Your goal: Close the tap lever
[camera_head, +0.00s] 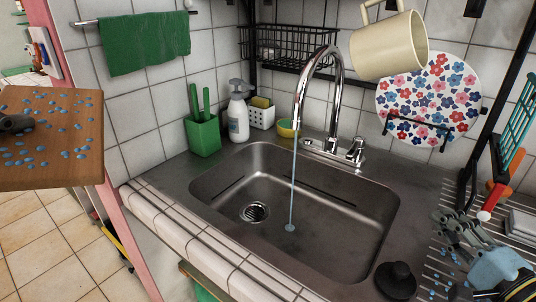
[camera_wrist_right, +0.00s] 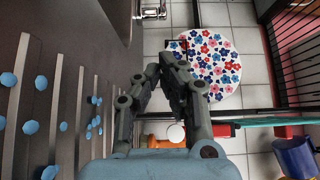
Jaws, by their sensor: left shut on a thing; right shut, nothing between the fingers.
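The chrome tap (camera_head: 336,75) arches over the sink, and a thin water stream (camera_head: 293,180) runs from its spout into the basin. Its lever (camera_head: 357,150) is at the right of the tap base. Chrome tap parts (camera_wrist_right: 150,12) also show at the top of the right wrist view. My right gripper (camera_head: 441,217) is shut and empty over the drainboard, right of the sink and apart from the lever; its fingers (camera_wrist_right: 168,62) meet in the right wrist view. My left gripper (camera_head: 30,123) is shut on a wooden board (camera_head: 75,150) with blue drops, at the far left.
The steel sink (camera_head: 215,190) is open in the middle. A black stopper (camera_head: 397,280) stands at its front right. A flowered plate (camera_head: 430,95) and a cream mug (camera_head: 388,45) are behind. A green utensil holder (camera_head: 203,137) and spray bottle (camera_head: 238,115) stand left of the tap.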

